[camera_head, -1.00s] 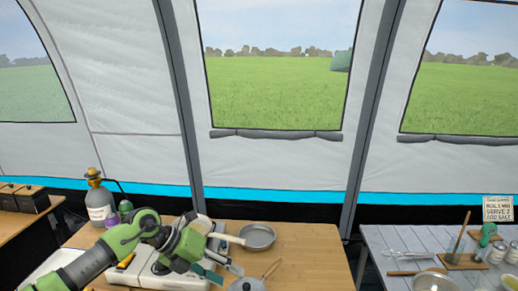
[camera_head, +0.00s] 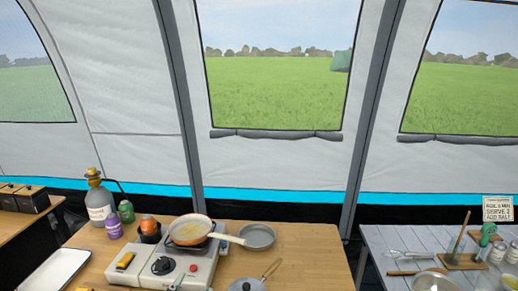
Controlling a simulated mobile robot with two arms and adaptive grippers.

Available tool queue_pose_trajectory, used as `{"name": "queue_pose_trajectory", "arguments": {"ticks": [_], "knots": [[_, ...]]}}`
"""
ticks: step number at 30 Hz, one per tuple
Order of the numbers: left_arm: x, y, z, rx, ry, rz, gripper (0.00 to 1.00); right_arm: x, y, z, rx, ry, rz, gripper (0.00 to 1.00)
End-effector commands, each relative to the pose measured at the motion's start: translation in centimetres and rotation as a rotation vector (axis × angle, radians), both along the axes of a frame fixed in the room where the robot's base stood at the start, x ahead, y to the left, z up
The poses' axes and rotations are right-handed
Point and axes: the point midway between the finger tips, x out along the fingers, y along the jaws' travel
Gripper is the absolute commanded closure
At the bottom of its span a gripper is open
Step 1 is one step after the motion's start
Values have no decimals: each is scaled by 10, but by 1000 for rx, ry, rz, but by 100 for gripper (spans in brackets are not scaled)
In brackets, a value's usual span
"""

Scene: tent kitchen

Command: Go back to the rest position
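Neither gripper and neither arm shows in the head view. The stove stands on the wooden table (camera_head: 312,250).
A grey pan (camera_head: 259,236) and a lidded pot (camera_head: 246,285) stand right of the stove. A grey slatted table (camera_head: 376,240) holds utensils and jars at right.

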Motion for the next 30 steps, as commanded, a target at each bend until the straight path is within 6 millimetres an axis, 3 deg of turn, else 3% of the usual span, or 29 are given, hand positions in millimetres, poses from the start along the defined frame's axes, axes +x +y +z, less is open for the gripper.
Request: {"name": "queue_pose_trajectory", "arguments": {"ticks": [1, 3, 6, 9, 15, 20, 30], "knots": [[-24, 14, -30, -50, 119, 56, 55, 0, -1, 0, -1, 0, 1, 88], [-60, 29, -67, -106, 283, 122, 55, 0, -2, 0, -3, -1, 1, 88], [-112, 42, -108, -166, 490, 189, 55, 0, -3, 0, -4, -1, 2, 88], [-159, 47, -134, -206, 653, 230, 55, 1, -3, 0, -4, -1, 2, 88], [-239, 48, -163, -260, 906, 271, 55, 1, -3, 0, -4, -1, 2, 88], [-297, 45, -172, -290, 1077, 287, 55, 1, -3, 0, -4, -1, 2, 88], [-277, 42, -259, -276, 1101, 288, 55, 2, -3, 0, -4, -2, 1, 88]]}}
